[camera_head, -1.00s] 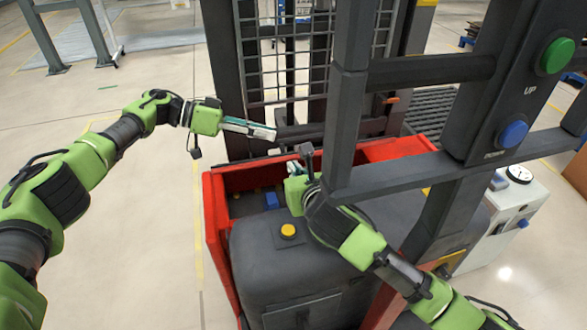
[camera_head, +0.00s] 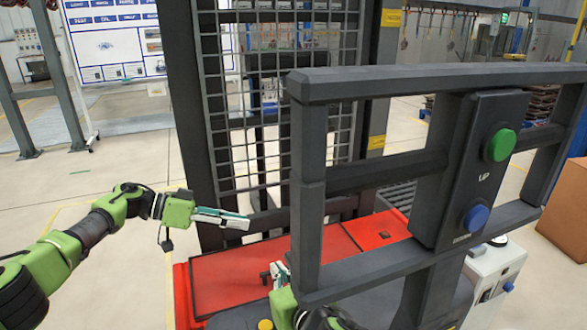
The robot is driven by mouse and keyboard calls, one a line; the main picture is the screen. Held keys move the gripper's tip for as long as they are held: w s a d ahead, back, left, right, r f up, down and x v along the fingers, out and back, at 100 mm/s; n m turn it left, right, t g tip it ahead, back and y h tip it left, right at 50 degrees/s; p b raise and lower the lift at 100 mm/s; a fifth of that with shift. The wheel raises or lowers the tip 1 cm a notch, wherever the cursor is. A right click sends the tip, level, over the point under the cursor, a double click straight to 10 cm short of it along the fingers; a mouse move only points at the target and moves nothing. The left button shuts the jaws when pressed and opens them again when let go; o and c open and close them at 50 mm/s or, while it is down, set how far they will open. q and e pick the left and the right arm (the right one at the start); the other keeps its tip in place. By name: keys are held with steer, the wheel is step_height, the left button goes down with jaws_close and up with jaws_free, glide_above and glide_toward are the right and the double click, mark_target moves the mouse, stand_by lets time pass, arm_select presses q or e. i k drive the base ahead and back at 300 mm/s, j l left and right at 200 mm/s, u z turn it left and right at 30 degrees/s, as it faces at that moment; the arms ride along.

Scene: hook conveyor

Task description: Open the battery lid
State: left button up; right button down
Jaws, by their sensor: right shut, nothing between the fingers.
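A flat red panel, apparently the battery lid (camera_head: 225,282), lies over the front of the lift machine, lower middle of the head view. A small dark piece, perhaps its handle (camera_head: 265,278), shows near its front edge. My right gripper (camera_head: 281,272) is shut and empty beside this piece, partly hidden by the dark frame post; I cannot tell if they touch. My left gripper (camera_head: 246,223) points right, above and behind the red panel and apart from it. Its two fingers overlap in this view, so their opening is unclear.
A dark guard frame (camera_head: 300,85) with an up/down button box (camera_head: 470,170) stands close in front on the right. A wire mesh (camera_head: 270,100) rises behind the lid. A yellow button (camera_head: 265,324) shows at the bottom edge. The floor at left is clear.

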mark_target(226, 279)
steer(key=k+j, duration=0.1)
steer(key=j, duration=0.45)
steer(key=k+j, duration=0.1)
steer(key=j, duration=1)
steer(key=k+j, duration=0.15)
steer(key=j, duration=0.35)
